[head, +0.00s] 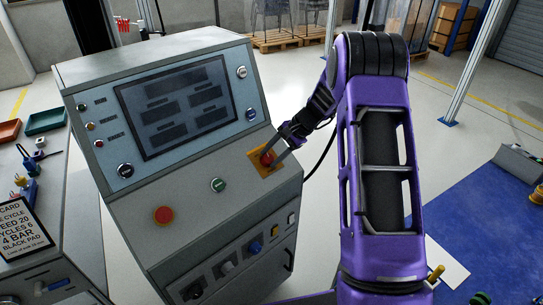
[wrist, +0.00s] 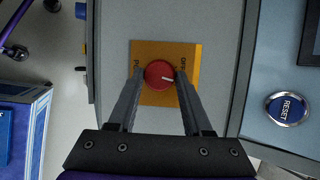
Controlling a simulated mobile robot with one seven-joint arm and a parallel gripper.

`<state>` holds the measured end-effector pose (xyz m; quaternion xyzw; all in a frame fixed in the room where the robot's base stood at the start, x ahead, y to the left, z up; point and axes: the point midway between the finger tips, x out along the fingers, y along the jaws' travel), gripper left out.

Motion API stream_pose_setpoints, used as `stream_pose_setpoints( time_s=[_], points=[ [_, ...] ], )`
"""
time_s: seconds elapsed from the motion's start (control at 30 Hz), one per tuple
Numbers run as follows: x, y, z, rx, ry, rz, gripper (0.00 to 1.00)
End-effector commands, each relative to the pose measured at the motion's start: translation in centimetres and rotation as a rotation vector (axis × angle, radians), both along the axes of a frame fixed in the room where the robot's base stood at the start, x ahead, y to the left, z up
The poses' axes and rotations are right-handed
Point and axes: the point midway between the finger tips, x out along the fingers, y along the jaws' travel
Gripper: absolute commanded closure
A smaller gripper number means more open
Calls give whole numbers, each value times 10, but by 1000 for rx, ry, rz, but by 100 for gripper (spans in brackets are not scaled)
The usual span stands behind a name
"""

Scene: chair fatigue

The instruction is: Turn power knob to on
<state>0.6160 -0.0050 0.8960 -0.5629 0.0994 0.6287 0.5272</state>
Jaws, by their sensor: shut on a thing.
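The red round power knob (wrist: 158,75) sits on an orange plate (wrist: 150,48) on the sloped panel of a grey console. Its white pointer mark points right in the wrist view, toward a label that seems to read OFF. The label on the left is partly hidden by a fingertip. My gripper (wrist: 160,80) is shut on the knob, with one finger at its left side and one at its right. In the head view the knob (head: 266,158) shows between the fingertips of my gripper (head: 270,155), on the right part of the panel.
A blue RESET button (wrist: 286,108) is right of the plate in the wrist view. In the head view, a green button (head: 218,185) and a red button (head: 164,214) sit left of the knob, below a dark screen (head: 177,107). A side bench (head: 58,225) stands at left.

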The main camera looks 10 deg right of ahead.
Motion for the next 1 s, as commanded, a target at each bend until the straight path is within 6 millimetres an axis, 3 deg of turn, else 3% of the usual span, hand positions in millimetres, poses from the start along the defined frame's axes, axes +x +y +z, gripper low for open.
stream_pose_setpoints(
  time_s=[0.4, 1.0],
  points=[
    [-2, -2, -2, 120, 69, -217, 100],
    [-2, -2, -1, 151, 88, -274, 100]
  ],
)
